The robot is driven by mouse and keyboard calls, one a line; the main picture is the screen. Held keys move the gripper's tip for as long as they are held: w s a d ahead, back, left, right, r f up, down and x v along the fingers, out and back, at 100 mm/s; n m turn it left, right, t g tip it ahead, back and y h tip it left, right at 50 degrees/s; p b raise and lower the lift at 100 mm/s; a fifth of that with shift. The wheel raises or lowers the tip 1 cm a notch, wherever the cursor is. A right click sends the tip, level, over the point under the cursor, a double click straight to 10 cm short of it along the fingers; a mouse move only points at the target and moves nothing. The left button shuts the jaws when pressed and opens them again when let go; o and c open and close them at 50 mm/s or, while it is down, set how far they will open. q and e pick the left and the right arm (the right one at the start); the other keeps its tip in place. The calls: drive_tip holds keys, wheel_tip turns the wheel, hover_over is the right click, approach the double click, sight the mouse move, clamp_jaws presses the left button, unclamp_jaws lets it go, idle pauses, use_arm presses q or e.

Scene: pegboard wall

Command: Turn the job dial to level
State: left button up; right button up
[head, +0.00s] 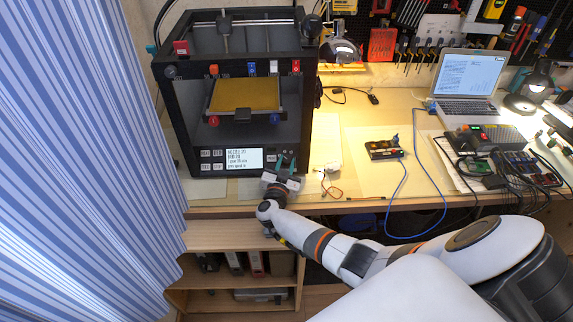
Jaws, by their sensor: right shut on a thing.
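A black 3D printer (180,110) stands at the left of the workbench. Its front panel has a lit screen (242,159) with text too small to read surely, and small buttons (212,160) left of it. My right gripper (283,164) is at the right end of this panel, just right of the screen, with its fingers pointing at the printer. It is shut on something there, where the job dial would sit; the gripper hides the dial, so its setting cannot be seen. My left gripper is not in view.
A blue striped curtain (80,150) hangs along the left. A laptop (468,80), a small black device (384,149), a blue cable (443,190) and electronics lie to the right on the bench (350,110). A shelf (235,236) with binders is below.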

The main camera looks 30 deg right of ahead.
drive_tip(key=m+g, duration=0.1)
drive_tip(key=m+g+h+b, duration=0.1)
drive_tip(key=m, duration=0.1)
drive_tip(key=m+g, duration=0.2)
drive_tip(key=shift+w+a+f+h, duration=0.15)
drive_tip(key=shift+w+a+h, duration=0.05)
drive_tip(key=shift+a+h, duration=0.2)
drive_tip(key=m+g+b, duration=0.1)
drive_tip(key=m, duration=0.1)
drive_tip(key=m+g+b, duration=0.1)
drive_tip(key=g, duration=0.1)
drive_tip(key=m+g+b, duration=0.1)
drive_tip(key=m, duration=0.1)
drive_tip(key=shift+w+m+g+b, duration=0.3)
drive_tip(key=shift+w+b, duration=0.05)
drive_tip(key=shift+b, duration=0.05)
drive_tip(key=m+g+b, duration=0.1)
drive_tip(key=m+g+y+b, duration=0.1)
drive_tip(key=m+b, duration=0.1)
drive_tip(key=m+g+y+b, duration=0.1)
drive_tip(key=m+g+b, duration=0.1)
drive_tip(key=shift+w+d+r, duration=0.1)
drive_tip(key=shift+w+r, duration=0.2)
drive_tip(key=shift+r, duration=0.05)
drive_tip(key=shift+w+d+r+m+g+y+b, duration=0.15)
drive_tip(key=shift+m+g+y+b, duration=0.4)
drive_tip(key=shift+m+b, duration=0.35)
drive_tip(key=shift+s+r+m+g+y+b, duration=0.15)
drive_tip(key=shift+m+g+y+b, duration=0.35)
drive_tip(key=shift+m+b, duration=0.35)
